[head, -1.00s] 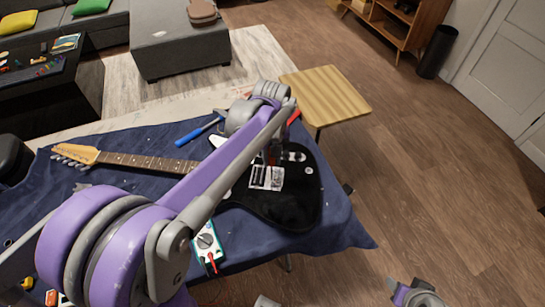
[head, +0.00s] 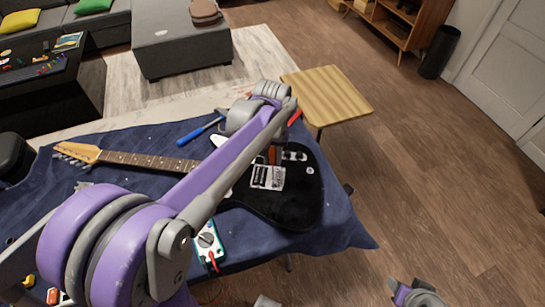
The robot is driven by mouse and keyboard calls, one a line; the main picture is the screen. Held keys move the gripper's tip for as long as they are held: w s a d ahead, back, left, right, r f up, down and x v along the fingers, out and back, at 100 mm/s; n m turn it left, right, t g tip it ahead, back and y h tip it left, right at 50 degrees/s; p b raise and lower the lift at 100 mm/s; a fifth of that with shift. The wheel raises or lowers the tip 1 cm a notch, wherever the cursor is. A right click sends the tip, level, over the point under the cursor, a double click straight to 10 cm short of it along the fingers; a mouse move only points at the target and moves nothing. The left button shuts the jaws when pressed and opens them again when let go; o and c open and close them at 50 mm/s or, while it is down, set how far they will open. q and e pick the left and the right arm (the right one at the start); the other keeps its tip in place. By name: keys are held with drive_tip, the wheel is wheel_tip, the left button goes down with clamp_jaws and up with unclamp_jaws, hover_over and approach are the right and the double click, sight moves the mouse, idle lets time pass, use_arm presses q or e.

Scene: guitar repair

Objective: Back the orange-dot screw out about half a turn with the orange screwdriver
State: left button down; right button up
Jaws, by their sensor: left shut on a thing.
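The black electric guitar (head: 295,205) lies on the blue cloth, neck to the left. My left arm reaches over it from the lower left, and my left gripper (head: 272,147) is above the guitar body near the bridge plate (head: 268,177), mostly hidden by the forearm. It is shut on the orange screwdriver (head: 273,157), of which a small orange part shows, pointing down. The screwdriver's tip and the orange-dot screw are too small or hidden to make out. My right gripper (head: 415,292) is at the lower right edge, over the floor away from the table; its fingers are unclear.
A blue-handled tool (head: 200,131) lies behind the guitar neck. A red object (head: 295,116) is partly behind my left wrist. A multimeter (head: 208,243) lies in front of the guitar. A wooden stool (head: 325,92) stands behind the table; the floor at right is clear.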

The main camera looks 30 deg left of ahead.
use_arm(q)
drive_tip(key=shift+f+b, duration=0.3)
drive_tip(key=shift+f, duration=0.1)
idle(0.6)
drive_tip(key=n, duration=0.5)
drive_tip(key=shift+d+r+n, duration=0.1)
drive_tip(key=shift+n, duration=0.2)
drive_tip(key=n, duration=0.6)
drive_tip(key=shift+w+d+n, duration=0.1)
drive_tip(key=shift+w+n, duration=0.05)
drive_tip(key=shift+n, duration=0.15)
drive_tip(key=n, duration=0.5)
drive_tip(key=shift+w+n, duration=0.1)
drive_tip(key=shift+n, duration=0.2)
drive_tip(key=n, duration=0.6)
drive_tip(key=shift+w+n, duration=0.2)
drive_tip(key=shift+n, duration=0.2)
